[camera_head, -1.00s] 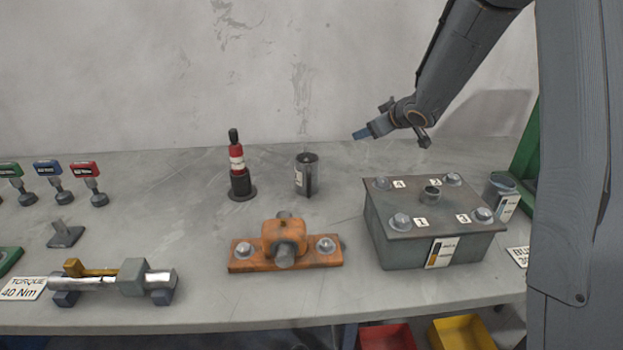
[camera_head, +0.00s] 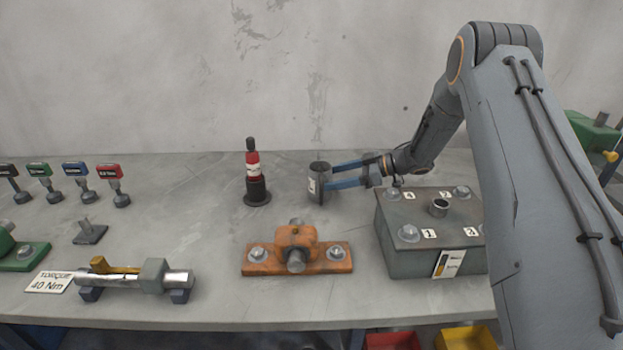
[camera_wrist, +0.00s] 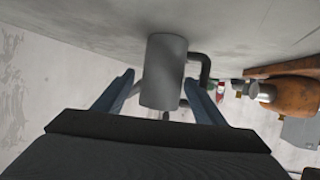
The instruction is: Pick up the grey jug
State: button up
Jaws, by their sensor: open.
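In the wrist view the fingers of my gripper (camera_wrist: 160,82) are open, one on each side of the jug's lower picture end, with gaps between. I cannot tell exactly how far the jug lies between them.
A red, white and black bottle-like tool (camera_head: 256,178) stands left of the jug. The orange clamp block (camera_head: 330,262) is in front. A grey box with numbered bolts (camera_head: 410,262) stands under my forearm at the right.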

aim_at(310, 185)
jog(key=shift+a+f, duration=0.35)
jog(key=shift+x, duration=1)
jog(key=b+x, duration=0.1)
jog(key=x, duration=0.4)
jog(key=shift+s+a+f, duration=0.1)
jog(key=shift+a+f, duration=0.05)
jog(key=shift+a, duration=0.15)
jog(key=c, duration=1.1)
